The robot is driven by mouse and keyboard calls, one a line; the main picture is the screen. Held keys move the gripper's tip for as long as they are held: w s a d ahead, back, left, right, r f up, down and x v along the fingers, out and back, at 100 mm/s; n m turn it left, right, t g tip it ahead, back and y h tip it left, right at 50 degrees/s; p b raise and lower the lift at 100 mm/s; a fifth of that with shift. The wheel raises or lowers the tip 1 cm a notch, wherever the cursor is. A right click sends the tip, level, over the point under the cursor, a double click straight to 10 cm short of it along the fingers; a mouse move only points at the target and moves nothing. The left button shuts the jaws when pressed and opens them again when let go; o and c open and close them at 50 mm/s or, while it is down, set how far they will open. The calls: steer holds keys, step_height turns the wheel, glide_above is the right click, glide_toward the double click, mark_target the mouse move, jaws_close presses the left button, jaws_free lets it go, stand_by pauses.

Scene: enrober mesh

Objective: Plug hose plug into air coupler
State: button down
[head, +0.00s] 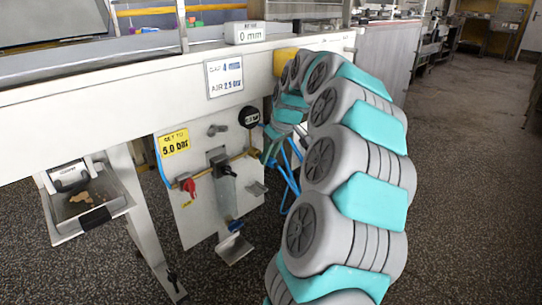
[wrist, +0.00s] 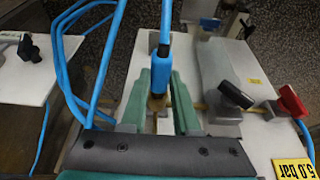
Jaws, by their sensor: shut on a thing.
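In the wrist view my gripper (wrist: 161,76) has its two green fingers closed on the hose plug (wrist: 160,68), which has a blue sleeve. A blue hose runs up from it. A brass piece (wrist: 157,104) shows between the fingers just below the sleeve; I cannot tell whether it is the plug's tip or the air coupler. In the head view a brass fitting (head: 254,152), which looks like the coupler, sits at the right end of the brass pipe. My gripper (head: 272,133) is close beside it, partly hidden by my arm. Whether plug and coupler touch is unclear.
A red valve handle (head: 188,186) and a filter bowl (head: 224,190) hang on the white panel left of the coupler. A round gauge (head: 249,117) sits just above. Loose blue hoses (head: 291,170) hang nearby. A metal tray (head: 85,205) juts out at left.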

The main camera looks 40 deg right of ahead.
mark_target(273, 160)
steer(key=shift+w, duration=0.4)
steer(key=c, duration=0.6)
jaws_free()
steer(key=shift+r, duration=0.1)
steer(key=v, duration=0.6)
steer(key=shift+r, duration=0.3)
steer(key=shift+s+r, duration=0.35)
steer(key=shift+r, duration=0.15)
